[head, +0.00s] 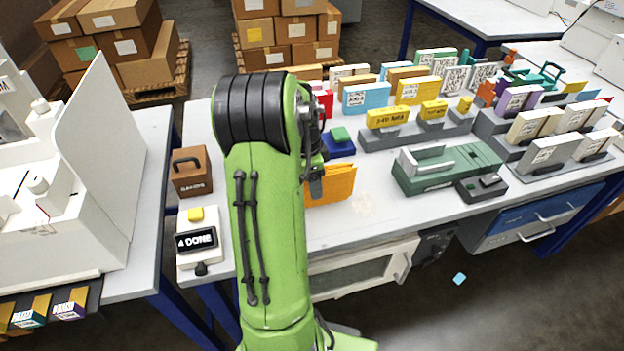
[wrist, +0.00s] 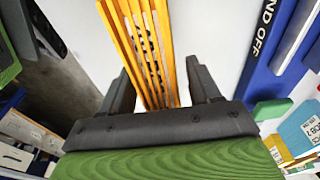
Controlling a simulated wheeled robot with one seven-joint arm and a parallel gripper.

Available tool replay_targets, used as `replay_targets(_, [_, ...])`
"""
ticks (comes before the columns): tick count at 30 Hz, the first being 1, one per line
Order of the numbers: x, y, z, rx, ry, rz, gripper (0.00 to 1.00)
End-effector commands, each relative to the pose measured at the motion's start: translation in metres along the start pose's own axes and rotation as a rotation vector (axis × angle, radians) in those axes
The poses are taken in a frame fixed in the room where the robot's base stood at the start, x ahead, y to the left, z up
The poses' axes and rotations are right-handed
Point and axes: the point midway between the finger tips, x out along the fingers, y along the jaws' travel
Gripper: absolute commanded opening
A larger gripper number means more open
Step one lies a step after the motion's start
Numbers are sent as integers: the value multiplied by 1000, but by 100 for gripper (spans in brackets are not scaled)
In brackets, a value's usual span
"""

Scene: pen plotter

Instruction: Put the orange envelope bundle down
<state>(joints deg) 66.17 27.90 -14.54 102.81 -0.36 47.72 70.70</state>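The orange envelope bundle (head: 332,186) is at the white table's near side, just right of my green arm. In the wrist view the bundle (wrist: 145,50) appears as several orange edges with dark gaps, slanting up from between my fingers. My gripper (wrist: 160,85) has one dark finger on each side of it. A narrow pale strip shows between the bundle and the right finger; the left finger overlaps its edge. I cannot tell whether the fingers press on it, or whether its underside touches the table. In the head view my arm hides most of the gripper.
A blue tray marked "ND OFF" (wrist: 262,75) lies right of the bundle in the wrist view. A green device (head: 445,168) stands further right. Bare table (head: 375,212) lies between. A brown box (head: 191,171) and a "DONE" device (head: 197,240) stand left of my arm.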

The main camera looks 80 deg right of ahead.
Motion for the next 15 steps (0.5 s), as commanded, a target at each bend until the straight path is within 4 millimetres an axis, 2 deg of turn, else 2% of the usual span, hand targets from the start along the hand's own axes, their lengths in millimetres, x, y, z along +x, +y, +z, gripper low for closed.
replay_targets(9, [-4,0,-1,0,0,-1,64])
replay_targets(11, [-13,-1,-1,-1,1,-3,64])
replay_targets(15, [-49,-1,-1,0,2,-6,64])
